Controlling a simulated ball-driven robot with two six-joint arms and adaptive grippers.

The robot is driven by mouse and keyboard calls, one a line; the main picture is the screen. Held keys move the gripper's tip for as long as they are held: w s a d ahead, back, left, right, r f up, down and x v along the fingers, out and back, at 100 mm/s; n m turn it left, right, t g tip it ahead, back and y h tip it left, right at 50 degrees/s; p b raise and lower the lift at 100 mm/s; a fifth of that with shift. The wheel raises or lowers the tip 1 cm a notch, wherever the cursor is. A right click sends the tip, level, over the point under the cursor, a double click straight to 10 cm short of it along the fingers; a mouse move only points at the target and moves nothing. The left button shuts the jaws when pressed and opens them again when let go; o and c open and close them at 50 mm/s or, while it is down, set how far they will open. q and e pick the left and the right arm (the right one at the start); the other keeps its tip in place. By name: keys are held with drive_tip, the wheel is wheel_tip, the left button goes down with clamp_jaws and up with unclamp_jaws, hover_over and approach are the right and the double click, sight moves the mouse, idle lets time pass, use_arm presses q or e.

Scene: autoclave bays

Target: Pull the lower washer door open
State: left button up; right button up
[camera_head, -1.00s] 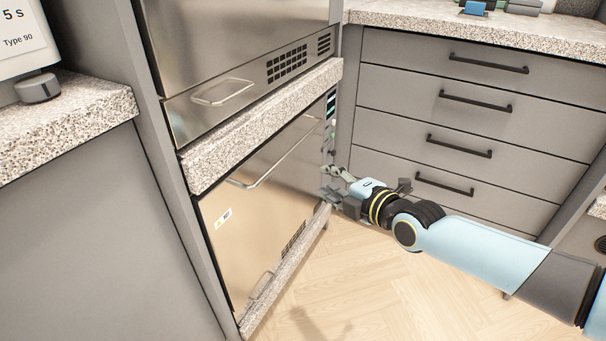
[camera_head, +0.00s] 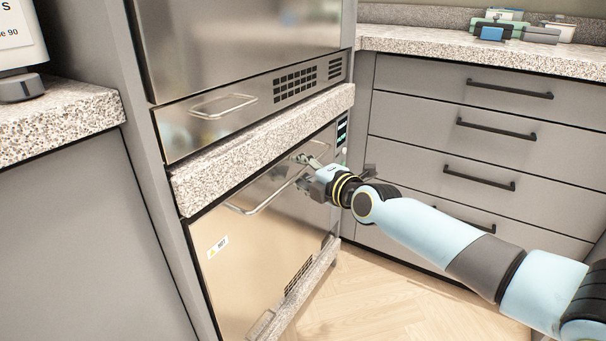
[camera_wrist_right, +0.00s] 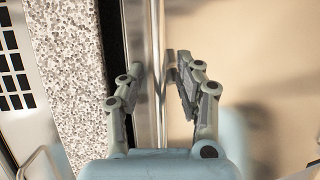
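The lower washer door (camera_head: 250,255) is a shiny steel panel below a speckled ledge, and it looks shut. Its bar handle (camera_head: 262,197) runs along the top of the door. My right gripper (camera_head: 303,171) is at the right part of this handle, with its fingers pointing at the door. In the right wrist view, the gripper (camera_wrist_right: 160,75) has its fingers spread apart, with the handle bar (camera_wrist_right: 156,100) running between them in the picture. I cannot tell whether the fingertips reach past the bar. My left gripper is not in view.
The speckled ledge (camera_head: 262,138) juts out just above the handle. The upper unit has its own handle (camera_head: 223,105). A grey drawer cabinet (camera_head: 430,160) stands to the right. The wooden floor (camera_head: 385,295) before the door is clear.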

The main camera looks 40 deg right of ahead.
clamp_jaws()
idle(0.3)
drive_tip(key=shift+s+f, duration=0.1)
